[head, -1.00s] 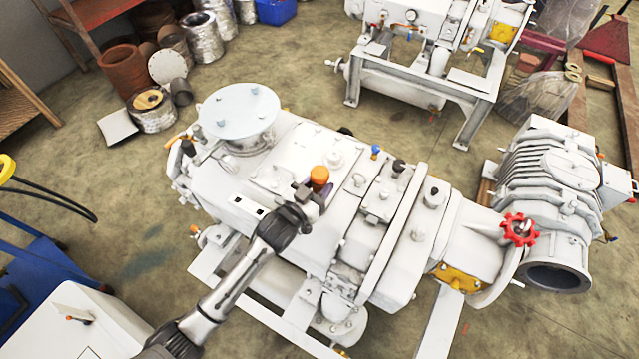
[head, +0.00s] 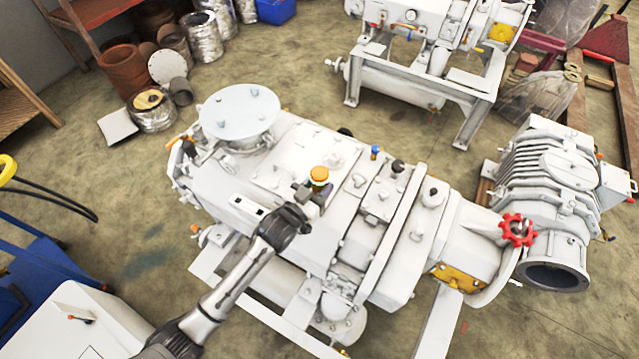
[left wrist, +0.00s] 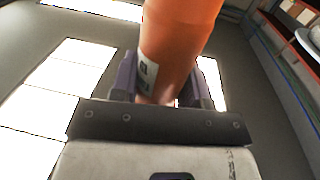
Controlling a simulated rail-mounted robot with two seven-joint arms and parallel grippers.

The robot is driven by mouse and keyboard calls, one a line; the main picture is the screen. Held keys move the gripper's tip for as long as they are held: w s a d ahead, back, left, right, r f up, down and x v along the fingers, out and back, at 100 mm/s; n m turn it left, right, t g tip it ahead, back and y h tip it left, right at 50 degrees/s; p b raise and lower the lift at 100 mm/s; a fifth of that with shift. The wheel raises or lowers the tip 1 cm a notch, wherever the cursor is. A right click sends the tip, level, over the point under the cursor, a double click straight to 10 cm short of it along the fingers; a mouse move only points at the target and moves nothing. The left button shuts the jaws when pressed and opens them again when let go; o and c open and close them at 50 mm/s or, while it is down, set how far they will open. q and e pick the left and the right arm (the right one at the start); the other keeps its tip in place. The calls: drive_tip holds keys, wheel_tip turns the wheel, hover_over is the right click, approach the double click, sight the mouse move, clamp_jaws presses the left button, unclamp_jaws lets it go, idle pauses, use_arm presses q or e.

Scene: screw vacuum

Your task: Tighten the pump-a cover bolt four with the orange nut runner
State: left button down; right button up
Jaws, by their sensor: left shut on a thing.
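The orange nut runner (head: 319,175) is held upright in my left gripper (head: 312,190), over the top cover (head: 285,165) of the large white pump. In the left wrist view, the nut runner's orange body (left wrist: 178,45) stands between the two dark fingers of my left gripper (left wrist: 168,85), with a small white label on its side. The gripper is shut on it. The tool's lower end and the bolt under it are hidden by the gripper, so I cannot tell whether they touch. My right gripper is not in view.
A round flange (head: 239,110) stands up on the pump's left part. Blue (head: 376,152) and dark (head: 397,166) caps stick up right of the tool. A red handwheel (head: 518,230) is at the right. A second white pump unit (head: 420,75) stands behind, with clear floor between.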

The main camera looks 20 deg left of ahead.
sight(314, 181)
use_arm(q)
drive_tip(key=shift+s+r+p, duration=0.1)
drive_tip(key=shift+r+p, duration=0.35)
drive_tip(key=shift+r, duration=0.2)
drive_tip(key=shift+r+p, duration=1.7)
drive_tip(key=shift+r, duration=0.05)
